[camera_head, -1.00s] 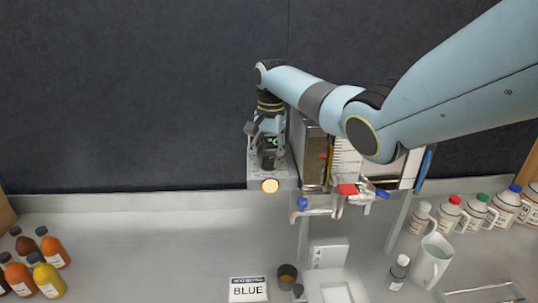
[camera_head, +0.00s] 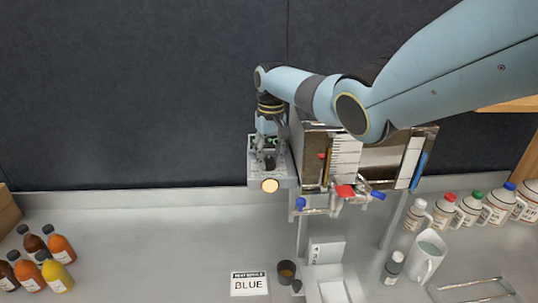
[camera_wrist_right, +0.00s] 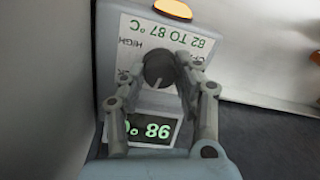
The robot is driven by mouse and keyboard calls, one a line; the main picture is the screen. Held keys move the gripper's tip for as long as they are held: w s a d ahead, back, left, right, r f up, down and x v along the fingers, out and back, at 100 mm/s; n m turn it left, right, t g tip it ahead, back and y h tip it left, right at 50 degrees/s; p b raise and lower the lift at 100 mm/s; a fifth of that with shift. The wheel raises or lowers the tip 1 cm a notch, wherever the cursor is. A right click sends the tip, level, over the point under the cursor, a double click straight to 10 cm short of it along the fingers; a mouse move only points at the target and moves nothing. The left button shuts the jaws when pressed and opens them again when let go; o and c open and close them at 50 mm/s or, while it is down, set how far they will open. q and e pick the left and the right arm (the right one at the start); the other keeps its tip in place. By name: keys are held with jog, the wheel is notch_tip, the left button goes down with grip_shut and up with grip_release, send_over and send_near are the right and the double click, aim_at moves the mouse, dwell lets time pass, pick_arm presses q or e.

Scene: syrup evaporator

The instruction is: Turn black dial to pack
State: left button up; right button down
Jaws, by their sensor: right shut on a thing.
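My right gripper (camera_head: 268,158) reaches down onto the box from above. In the wrist view its fingers (camera_wrist_right: 160,82) are shut on the dial from both sides. A light pointer line shows on the dial; the setting it marks is unclear because the fingers hide part of the label. A green display (camera_wrist_right: 153,130) reads about 98 °C. My left gripper is not in view.
The evaporator (camera_head: 365,158), with red and blue valve handles, stands right of the box. A lit amber button (camera_head: 270,185) is on the box front.

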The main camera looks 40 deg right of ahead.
aim_at(270, 158)
jog(key=shift+r+n, duration=0.1)
jog(key=shift+n, duration=0.7)
jog(key=c, duration=0.9)
grip_release()
jog(key=shift+c, duration=0.2)
notch_tip(270, 158, up, 12)
jog(key=shift+d, duration=0.2)
